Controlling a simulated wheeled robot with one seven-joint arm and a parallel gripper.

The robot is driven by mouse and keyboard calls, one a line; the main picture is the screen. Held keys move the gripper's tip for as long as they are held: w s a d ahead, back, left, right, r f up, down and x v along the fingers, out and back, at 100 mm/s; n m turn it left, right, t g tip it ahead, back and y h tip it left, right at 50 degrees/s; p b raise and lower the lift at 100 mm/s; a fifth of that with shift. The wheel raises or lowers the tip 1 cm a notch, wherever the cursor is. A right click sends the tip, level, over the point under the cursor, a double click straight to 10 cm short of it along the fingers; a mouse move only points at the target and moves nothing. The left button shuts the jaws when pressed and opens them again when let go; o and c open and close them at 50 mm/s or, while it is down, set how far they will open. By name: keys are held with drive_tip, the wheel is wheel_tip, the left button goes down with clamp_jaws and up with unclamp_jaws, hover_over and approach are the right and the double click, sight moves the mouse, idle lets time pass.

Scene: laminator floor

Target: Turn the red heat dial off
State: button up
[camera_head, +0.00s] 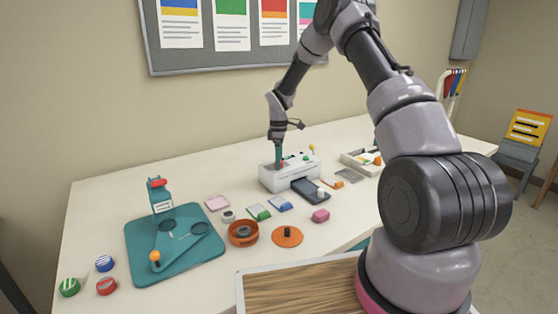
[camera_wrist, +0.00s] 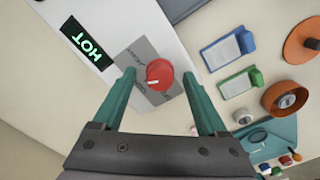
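The red heat dial (camera_wrist: 160,73) sits on a grey label plate (camera_wrist: 139,54) on the white laminator (camera_wrist: 118,22). The dial has a pale pointer mark near its edge; the lettering on the plate is too small to read. A lit display (camera_wrist: 86,42) on the laminator reads "HOT". My gripper (camera_wrist: 158,77) is open, with one teal finger on each side of the dial and a visible gap to both. In the head view my gripper (camera_head: 279,157) reaches down at the left part of the laminator (camera_head: 290,176), beside the small red dial (camera_head: 282,164).
A dark tray (camera_head: 311,191) lies against the laminator's front. Blue (camera_head: 280,204) and green (camera_head: 259,212) clips, an orange bowl (camera_head: 243,233) and an orange disc (camera_head: 287,237) stand nearby. A teal board (camera_head: 173,262) is at left. A pale tray (camera_head: 361,162) is right of the laminator.

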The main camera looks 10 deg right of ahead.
wheel_tip(320, 180, up, 11)
idle(0.7)
drive_tip(key=shift+f, duration=0.1)
drive_tip(key=s+d+r+m+t, duration=0.2)
drive_tip(key=s+r+m, duration=0.2)
drive_tip(key=s+r, duration=0.55)
drive_tip(key=s+d+r+m+t, duration=0.15)
drive_tip(key=s+r+m, duration=0.25)
drive_tip(key=s+r, duration=0.55)
drive_tip(key=s+r+m+t, duration=0.1)
drive_tip(key=s+r+m, duration=0.1)
drive_tip(key=s, duration=0.4)
drive_tip(key=s+d+r+m+t+y, duration=0.1)
drive_tip(key=s+r+m, duration=0.1)
drive_tip(key=s+m, duration=0.3)
drive_tip(key=s+d+r+m+t+y, duration=0.1)
drive_tip(key=s+r+m, duration=0.1)
drive_tip(key=s, duration=0.7)
drive_tip(key=shift+s+d+r+m+t, duration=0.15)
drive_tip(key=shift+r+m+t, duration=0.25)
drive_tip(key=shift+m, duration=0.5)
